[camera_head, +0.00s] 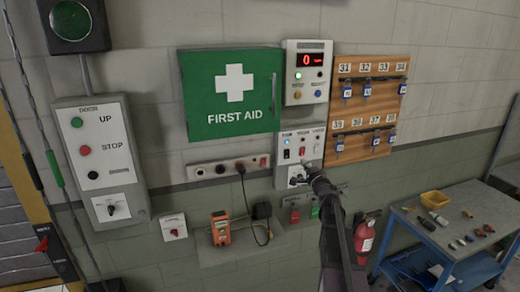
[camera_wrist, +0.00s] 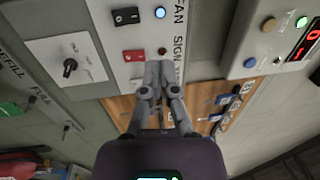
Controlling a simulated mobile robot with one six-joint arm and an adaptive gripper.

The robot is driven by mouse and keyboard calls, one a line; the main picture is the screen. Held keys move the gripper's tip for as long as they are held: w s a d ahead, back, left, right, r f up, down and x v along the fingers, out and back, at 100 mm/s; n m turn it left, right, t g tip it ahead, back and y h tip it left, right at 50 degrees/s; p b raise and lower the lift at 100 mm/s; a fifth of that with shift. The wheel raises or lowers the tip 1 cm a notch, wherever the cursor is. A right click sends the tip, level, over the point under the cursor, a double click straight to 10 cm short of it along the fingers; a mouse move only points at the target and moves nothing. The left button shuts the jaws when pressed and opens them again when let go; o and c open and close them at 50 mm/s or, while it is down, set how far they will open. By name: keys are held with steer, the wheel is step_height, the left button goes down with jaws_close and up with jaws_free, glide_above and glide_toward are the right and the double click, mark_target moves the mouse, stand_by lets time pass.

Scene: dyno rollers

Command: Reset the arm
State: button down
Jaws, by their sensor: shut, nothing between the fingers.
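My gripper (camera_head: 312,172) is at the wall in front of the lower part of a white switch panel (camera_head: 301,145). In the wrist view my gripper (camera_wrist: 159,72) is shut and empty, its fingers together, pointing at the switch panel (camera_wrist: 108,32). Whether the fingertips touch the panel cannot be told. My arm (camera_head: 338,235) reaches up from the bottom of the head view. The panel has a lit blue light (camera_wrist: 160,12), a black rocker switch (camera_wrist: 126,16), a red switch (camera_wrist: 134,55) and a rotary knob (camera_wrist: 70,66). The fingers hide part of the panel.
A display box (camera_head: 306,72) reading 0 sits above the panel, and a key board (camera_head: 370,108) hangs to its right. A green first aid box (camera_head: 230,95) is at the left. A fire extinguisher (camera_head: 364,238) and a blue cart (camera_head: 455,240) stand at the lower right.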

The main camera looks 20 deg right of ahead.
steer(key=s+a+f+n+g+y+b, duration=0.35)
steer(key=a+f+n+g, duration=0.35)
steer(key=a, duration=0.5)
steer(key=s+a+f+n+g+y+b, duration=0.2)
steer(key=s+a+f+n+y, duration=0.3)
steer(key=a+f, duration=0.55)
steer(key=s+a+f+n+g+h+b, duration=0.2)
steer(key=s+f+g+h+b, duration=0.1)
steer(key=s+f, duration=0.4)
steer(key=s+a+f+n+g+h+b, duration=0.3)
steer(key=s+f+g+h, duration=0.3)
steer(key=s, duration=0.8)
step_height(320, 180, down, 2)
steer(key=shift+a+f+n+g, duration=0.15)
steer(key=shift+f+n+g, duration=0.15)
steer(key=shift+g, duration=0.5)
